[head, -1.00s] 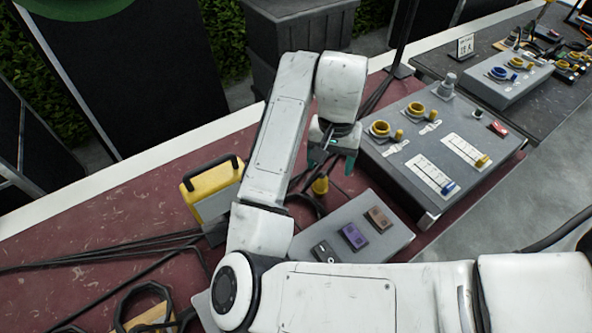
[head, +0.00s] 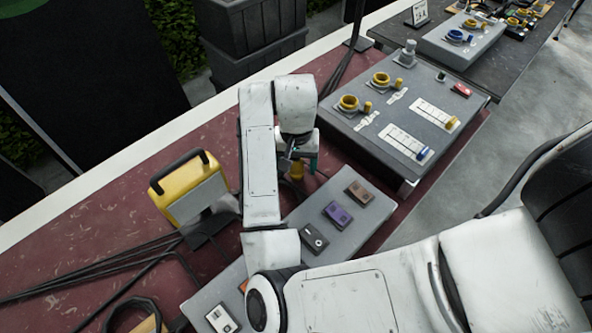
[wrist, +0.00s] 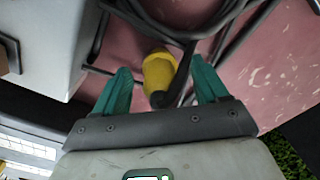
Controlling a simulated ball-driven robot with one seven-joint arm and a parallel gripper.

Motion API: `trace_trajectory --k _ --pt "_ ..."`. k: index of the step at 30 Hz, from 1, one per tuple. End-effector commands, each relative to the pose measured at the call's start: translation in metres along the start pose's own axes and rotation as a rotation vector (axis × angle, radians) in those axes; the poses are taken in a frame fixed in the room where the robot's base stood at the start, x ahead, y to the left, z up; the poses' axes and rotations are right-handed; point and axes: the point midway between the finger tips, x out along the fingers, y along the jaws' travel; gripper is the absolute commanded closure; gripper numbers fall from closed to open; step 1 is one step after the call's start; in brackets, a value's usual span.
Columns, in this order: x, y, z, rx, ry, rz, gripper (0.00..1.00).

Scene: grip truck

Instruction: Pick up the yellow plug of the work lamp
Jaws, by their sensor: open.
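The yellow plug (wrist: 158,72) lies on the red table with a black cable at its near end. In the wrist view it sits between the two teal fingers of my gripper (wrist: 160,88), which is open, with gaps on both sides. In the head view the plug (head: 297,171) shows just beside my gripper (head: 301,163), partly hidden by it. The yellow work lamp (head: 188,190) with a black handle stands on the table to the left of my arm.
A grey panel with several switches (head: 375,208) lies close to the right of the plug. A larger grey control box (head: 395,118) stands behind it. Black cables (wrist: 205,22) run around the plug.

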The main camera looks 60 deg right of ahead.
Motion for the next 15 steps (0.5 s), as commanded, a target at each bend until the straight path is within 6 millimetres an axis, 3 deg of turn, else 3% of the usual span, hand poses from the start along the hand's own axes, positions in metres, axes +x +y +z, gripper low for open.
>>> trace_trajectory --k 4,11,15 --pt "0.0107 -0.0006 0.0006 -0.001 -0.001 0.0 0.27" --pt "0.012 -0.0004 0.0003 0.0 0.0 0.0 0.27" --pt "0.0119 -0.0003 0.0003 0.0 0.0 0.0 0.39"
